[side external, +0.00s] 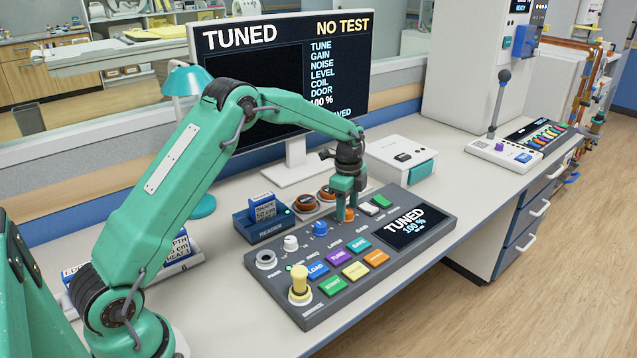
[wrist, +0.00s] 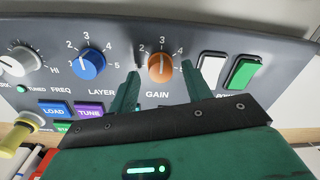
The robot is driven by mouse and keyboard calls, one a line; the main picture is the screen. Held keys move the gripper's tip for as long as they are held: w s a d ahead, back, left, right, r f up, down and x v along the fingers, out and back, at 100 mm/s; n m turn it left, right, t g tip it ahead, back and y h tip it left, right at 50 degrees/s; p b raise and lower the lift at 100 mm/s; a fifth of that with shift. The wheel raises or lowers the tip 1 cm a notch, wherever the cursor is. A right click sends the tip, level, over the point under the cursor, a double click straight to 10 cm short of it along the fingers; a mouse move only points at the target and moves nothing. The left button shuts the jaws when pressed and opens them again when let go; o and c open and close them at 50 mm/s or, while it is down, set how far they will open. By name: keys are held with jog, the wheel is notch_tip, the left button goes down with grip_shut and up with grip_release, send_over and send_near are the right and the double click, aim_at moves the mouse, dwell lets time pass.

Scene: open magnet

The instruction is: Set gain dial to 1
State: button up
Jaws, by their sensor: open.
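The gain dial (wrist: 161,68) is an orange knob above the GAIN label on the grey control panel (side external: 270,290). In the wrist view its white pointer line points up, about at the 3. The dial also shows partly in the side view (side external: 348,215), below my gripper. My gripper (wrist: 160,72) is open, with one finger on each side of the dial. I see gaps between the fingers and the knob in the wrist view. The gripper also shows in the side view (side external: 347,200), pointing down over the panel. The scale's lower left mark is partly hidden by a finger.
The blue layer dial (wrist: 88,64) is left of the gain dial. White (wrist: 212,66) and green (wrist: 244,73) rocker switches are close on the right. The panel screen (side external: 408,225) reads TUNED, 100 %. A monitor (side external: 250,75) reads TUNED and NO TEST.

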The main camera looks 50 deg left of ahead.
jog(key=shift+f, duration=0.65)
jog(key=shift+c, duration=0.4)
jog(key=c, duration=0.9)
